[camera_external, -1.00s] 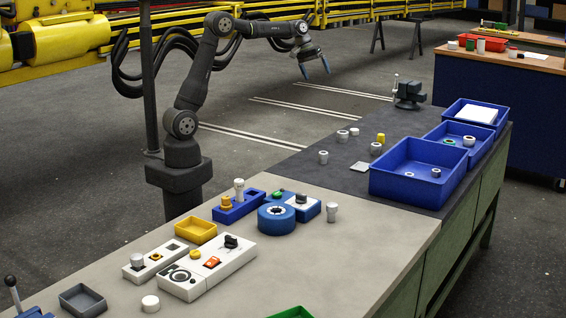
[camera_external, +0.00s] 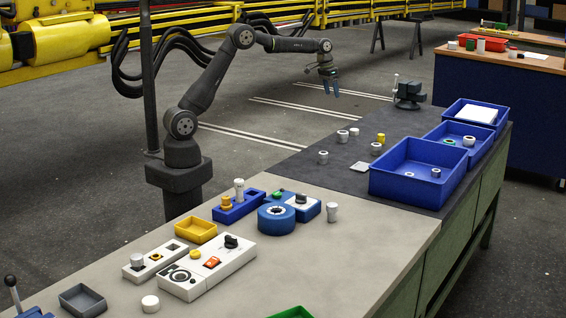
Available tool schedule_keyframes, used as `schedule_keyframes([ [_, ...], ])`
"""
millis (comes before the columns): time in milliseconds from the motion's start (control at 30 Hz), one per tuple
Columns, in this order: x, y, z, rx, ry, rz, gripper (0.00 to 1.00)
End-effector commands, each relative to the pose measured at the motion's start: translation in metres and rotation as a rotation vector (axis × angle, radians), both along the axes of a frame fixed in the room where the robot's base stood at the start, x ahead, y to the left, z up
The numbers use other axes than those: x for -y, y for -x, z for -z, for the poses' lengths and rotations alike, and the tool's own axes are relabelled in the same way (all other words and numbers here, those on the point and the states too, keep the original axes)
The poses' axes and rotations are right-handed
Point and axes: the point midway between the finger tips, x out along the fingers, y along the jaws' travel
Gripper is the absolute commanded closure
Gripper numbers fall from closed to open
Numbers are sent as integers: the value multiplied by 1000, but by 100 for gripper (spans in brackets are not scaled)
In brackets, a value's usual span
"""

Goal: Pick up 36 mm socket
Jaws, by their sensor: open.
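Several small grey and white socket-like pieces stand on the dark part of the bench: one at the left (camera_external: 323,157), one behind it (camera_external: 342,136), a small one (camera_external: 354,131) and one nearer the blue bin (camera_external: 376,148). I cannot tell from their size which is the 36 mm socket. Two more small rings lie in the near blue bin (camera_external: 436,173). My gripper (camera_external: 331,90) is open and empty, pointing down, well above and behind these pieces.
A dark vise (camera_external: 408,92) is at the back edge. Further blue bins (camera_external: 470,112) line the right. The light bench holds a blue round fixture (camera_external: 276,219) and control boxes (camera_external: 207,268).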

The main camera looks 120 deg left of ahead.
Motion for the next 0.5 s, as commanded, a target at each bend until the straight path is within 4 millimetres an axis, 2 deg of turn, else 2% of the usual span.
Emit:
schedule_keyframes([
  [67, -4, -14, 20, -45, -7, 110, 27],
  [200, -8, -26, 38, -94, -17, 234, 27],
  [367, -10, -30, 57, -108, -19, 266, 27],
  [500, -12, -33, 86, -108, -16, 265, 27],
])
